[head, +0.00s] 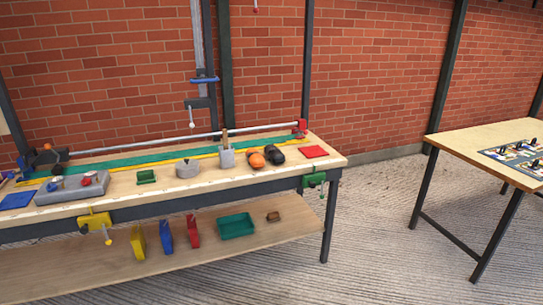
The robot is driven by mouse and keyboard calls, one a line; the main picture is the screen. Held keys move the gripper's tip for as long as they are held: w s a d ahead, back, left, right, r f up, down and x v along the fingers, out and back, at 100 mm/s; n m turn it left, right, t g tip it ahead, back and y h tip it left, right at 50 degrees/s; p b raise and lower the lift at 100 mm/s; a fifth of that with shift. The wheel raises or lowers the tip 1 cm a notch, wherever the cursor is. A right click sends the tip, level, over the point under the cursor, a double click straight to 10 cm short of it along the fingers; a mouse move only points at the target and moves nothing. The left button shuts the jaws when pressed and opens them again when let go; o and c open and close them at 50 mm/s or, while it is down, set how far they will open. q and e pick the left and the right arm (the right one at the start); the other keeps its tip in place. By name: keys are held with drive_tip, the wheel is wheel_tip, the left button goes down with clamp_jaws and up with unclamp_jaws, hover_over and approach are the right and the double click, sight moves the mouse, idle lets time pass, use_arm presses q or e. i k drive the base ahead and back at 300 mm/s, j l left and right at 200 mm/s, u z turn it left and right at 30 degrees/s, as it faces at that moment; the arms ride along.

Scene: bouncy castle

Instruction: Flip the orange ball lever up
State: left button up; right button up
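A grey box (76,192) sits on the left part of the workbench in the head view. Neither of my grippers is in view.
A second table (470,145) stands right, with open floor between.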

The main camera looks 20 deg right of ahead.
sight(53, 151)
drive_tip(key=i+u, duration=0.15)
drive_tip(key=i, duration=1.95)
